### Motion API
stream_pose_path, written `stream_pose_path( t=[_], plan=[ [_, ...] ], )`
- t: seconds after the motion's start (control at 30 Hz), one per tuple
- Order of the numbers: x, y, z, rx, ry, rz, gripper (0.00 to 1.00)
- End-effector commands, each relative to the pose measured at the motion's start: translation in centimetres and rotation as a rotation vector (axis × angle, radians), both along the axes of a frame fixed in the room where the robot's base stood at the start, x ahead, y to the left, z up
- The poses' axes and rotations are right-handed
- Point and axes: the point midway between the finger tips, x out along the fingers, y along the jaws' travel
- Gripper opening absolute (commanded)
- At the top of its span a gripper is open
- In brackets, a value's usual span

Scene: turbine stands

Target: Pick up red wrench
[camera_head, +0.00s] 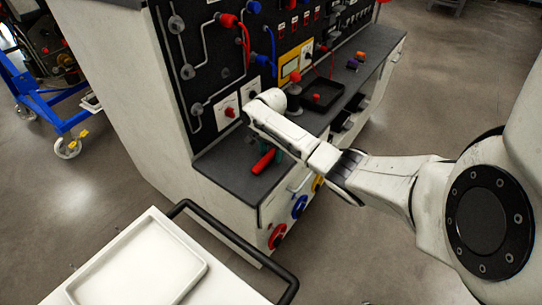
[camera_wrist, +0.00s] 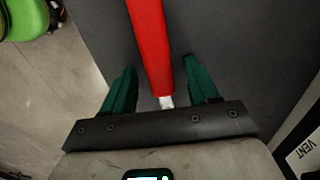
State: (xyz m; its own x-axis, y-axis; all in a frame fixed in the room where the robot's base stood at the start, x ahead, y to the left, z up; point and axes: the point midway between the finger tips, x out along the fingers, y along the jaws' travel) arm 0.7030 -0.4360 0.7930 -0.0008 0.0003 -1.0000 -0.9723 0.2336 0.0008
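The red wrench (camera_head: 264,161) lies on the dark worktop (camera_head: 215,170) of the turbine stand, close to its front edge. In the wrist view the wrench (camera_wrist: 150,45) shows as a long red handle with a short silvery end (camera_wrist: 166,101). My gripper (camera_wrist: 155,85) has its two green fingers spread, one on each side of the wrench's silvery end, with gaps on both sides. In the head view my arm reaches over the worktop, and my gripper is mostly hidden behind the wrist, with a bit of green beside the wrench.
A black tray (camera_head: 335,98) with a red item sits farther along the worktop. The stand's upright panel (camera_head: 215,65) carries gauges, knobs and hoses behind the wrench. A white cart with a black handle (camera_head: 235,240) stands in front. A blue wheeled frame (camera_head: 40,100) is at left.

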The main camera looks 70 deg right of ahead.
Motion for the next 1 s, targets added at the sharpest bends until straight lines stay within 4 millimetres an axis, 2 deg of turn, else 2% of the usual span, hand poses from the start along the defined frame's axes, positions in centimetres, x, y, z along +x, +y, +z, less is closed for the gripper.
stream_pose_path(
  t=[0.07, 0.6, 1.0],
  plan=[
    [0.01, 0.0, 0.02, 0.0, 0.0, 0.0, 0.52],
    [0.0, 0.01, 0.03, 0.0, 0.0, 0.0, 0.0],
    [0.0, 0.02, 0.01, 0.001, 0.0, 0.0, 0.0]
  ],
)
